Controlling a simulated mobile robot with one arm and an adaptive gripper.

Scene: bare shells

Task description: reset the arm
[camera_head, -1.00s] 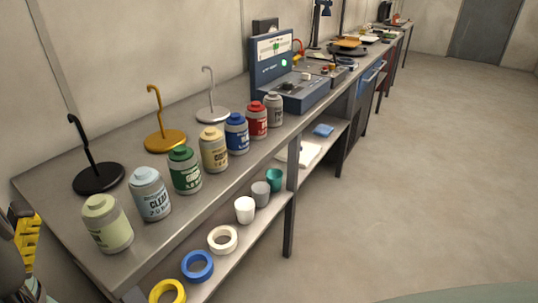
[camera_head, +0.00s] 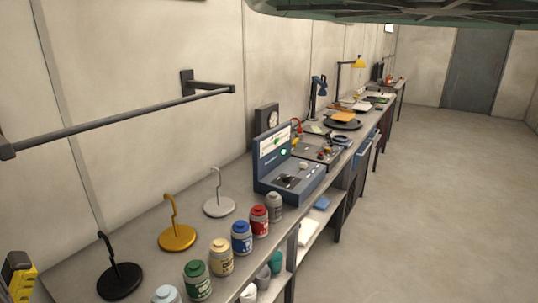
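My gripper is not seen in the head view. A yellow and black part (camera_head: 20,277) shows at the lower left edge, cut off by the frame; I cannot tell what it belongs to. No fingertips show, and nothing held is in sight.
A long grey bench (camera_head: 140,232) runs along the wall, with hook stands (camera_head: 177,236), several paint jars (camera_head: 241,238) and a blue test device (camera_head: 290,178) on it. A black wall rail (camera_head: 120,117) juts above. A dark green-rimmed structure (camera_head: 400,12) crosses the top. The floor at right is clear.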

